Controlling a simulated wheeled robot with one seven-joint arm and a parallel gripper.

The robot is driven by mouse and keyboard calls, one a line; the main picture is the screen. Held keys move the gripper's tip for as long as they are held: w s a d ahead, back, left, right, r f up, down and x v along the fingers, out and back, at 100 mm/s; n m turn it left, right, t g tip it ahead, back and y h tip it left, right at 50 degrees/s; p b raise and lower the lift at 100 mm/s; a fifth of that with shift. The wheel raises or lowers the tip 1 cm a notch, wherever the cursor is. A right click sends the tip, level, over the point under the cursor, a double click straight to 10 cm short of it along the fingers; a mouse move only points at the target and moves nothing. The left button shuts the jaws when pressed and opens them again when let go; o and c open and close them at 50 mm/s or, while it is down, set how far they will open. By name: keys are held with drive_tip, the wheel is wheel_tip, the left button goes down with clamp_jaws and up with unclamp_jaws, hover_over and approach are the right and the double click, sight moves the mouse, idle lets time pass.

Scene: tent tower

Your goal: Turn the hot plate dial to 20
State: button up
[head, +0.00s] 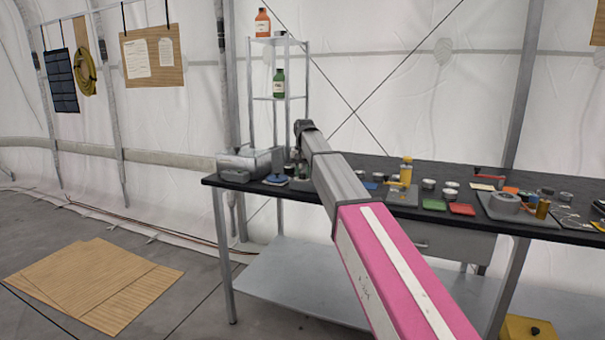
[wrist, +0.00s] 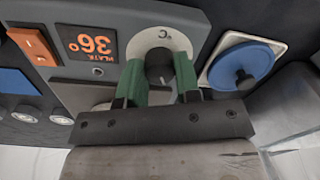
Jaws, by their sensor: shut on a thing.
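The hot plate (wrist: 75,88) shows in the wrist view as a grey panel. Its lit orange display (wrist: 92,43) appears to read 36°. To the right of the display is the dial (wrist: 160,66), a dark round knob on a pale disc marked °C. My gripper (wrist: 158,72) has its green fingers on both sides of the knob and is shut on it. The fingers cover much of the disc, and I cannot read the dial's setting.
An orange switch (wrist: 33,45) sits left of the display. A blue round lid with a knob (wrist: 241,67) is close to the right finger. In the head view, a metal box (head: 244,165) stands at the left of the black bench (head: 330,207). Several small items crowd its right side.

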sight(303, 173)
drive_tip(key=n, duration=0.7)
idle(0.6)
drive_tip(key=o, duration=0.9)
wheel_tip(303, 173, up, 11)
drive_tip(key=shift+w+d+f, duration=0.1)
drive_tip(key=shift+w+f, duration=0.05)
